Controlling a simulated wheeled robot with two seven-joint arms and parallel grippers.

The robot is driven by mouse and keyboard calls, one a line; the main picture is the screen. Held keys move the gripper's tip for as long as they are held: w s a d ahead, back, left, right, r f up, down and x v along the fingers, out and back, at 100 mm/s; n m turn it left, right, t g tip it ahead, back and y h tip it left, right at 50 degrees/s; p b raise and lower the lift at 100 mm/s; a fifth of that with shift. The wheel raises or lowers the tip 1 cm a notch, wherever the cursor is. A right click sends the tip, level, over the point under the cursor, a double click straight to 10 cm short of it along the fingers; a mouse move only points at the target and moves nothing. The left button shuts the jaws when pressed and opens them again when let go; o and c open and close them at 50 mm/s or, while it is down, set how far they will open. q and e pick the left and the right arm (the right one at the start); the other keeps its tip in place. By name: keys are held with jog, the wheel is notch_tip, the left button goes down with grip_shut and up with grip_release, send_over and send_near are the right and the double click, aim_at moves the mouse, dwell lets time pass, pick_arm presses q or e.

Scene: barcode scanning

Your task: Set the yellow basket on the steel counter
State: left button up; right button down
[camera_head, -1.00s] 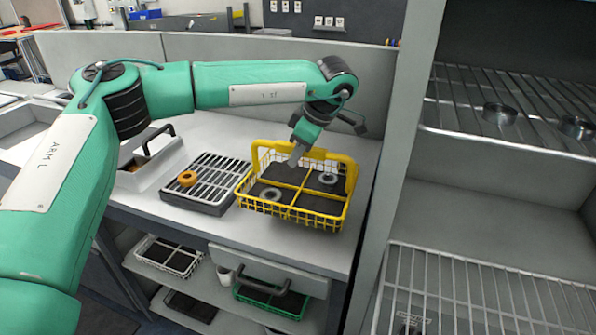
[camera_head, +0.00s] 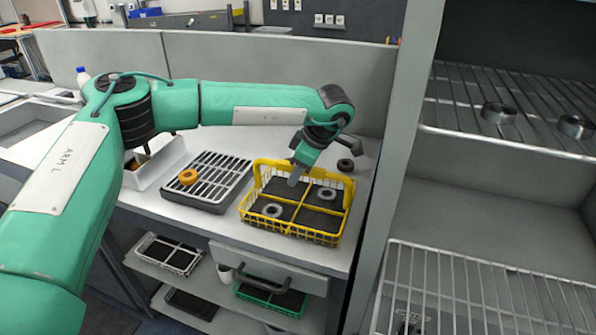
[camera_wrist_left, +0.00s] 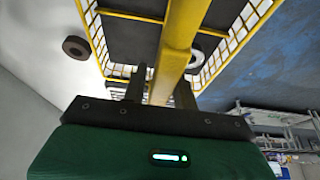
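The yellow basket (camera_head: 252,213) is a wire basket with a yellow handle and dividers, dark floor panels and grey rings (camera_head: 327,194) in its compartments. It is at the right part of the grey steel counter (camera_head: 228,226), upright, its bottom on or very close to the surface; I cannot tell if it touches. My left gripper (camera_head: 297,178) reaches down to the handle. In the left wrist view the fingers (camera_wrist_left: 160,95) sit close on both sides of the thick yellow handle bar (camera_wrist_left: 180,40). My right gripper is not in view.
A slatted tray (camera_head: 222,172) with an orange ring stands left of the basket, and a white bin (camera_head: 160,165) beyond it. A black ring (camera_head: 345,165) lies behind the basket. Wire shelves (camera_head: 450,290) stand at the right. Below are a drawer and more baskets.

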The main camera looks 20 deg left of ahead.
pick_arm(q)
jog(key=shift+o, duration=0.7)
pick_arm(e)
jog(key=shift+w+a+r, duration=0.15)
pick_arm(q)
jog(key=shift+r, duration=0.1)
